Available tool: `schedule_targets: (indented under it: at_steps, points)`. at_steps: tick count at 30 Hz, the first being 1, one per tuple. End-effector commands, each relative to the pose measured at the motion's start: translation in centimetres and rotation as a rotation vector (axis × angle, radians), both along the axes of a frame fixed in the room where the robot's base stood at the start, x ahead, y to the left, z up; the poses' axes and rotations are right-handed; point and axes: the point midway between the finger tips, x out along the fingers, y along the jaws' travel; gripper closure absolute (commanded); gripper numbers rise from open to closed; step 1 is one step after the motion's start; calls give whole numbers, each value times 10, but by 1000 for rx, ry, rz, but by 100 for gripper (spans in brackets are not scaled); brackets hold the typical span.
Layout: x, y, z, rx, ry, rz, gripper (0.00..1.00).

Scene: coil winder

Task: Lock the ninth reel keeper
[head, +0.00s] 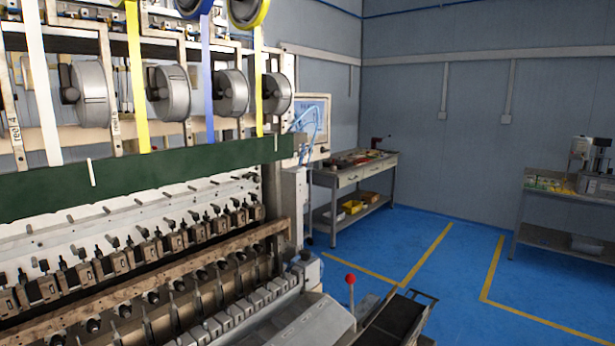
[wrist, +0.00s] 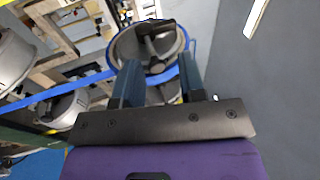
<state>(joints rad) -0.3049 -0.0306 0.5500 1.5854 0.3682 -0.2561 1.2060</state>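My gripper (wrist: 158,62) shows in the wrist view, its two blue fingers apart with nothing held between them. Beyond the fingertips is a round grey reel (wrist: 123,48) with a black keeper (wrist: 154,38) across its hub. I cannot tell whether the fingers touch the reel, or whether the keeper is locked. In the head view, a row of grey reels (head: 175,92) hangs on the winder frame, with black keepers (head: 152,92) at their hubs. Which one is the ninth cannot be told. My gripper is outside the head view.
Blue tape (wrist: 70,88) crosses behind the fingers in the wrist view. In the head view, yellow (head: 137,85) and blue tapes run down past the reels to a green bar (head: 140,175). A workbench (head: 350,172) stands behind; the blue floor (head: 450,270) at right is largely clear.

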Motion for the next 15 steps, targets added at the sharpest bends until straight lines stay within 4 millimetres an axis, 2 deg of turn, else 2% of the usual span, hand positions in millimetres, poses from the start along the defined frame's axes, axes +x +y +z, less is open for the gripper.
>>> schedule_targets:
  at_steps: [15]
  points:
    - [-30, -20, 0, -2, -1, 0, 63]
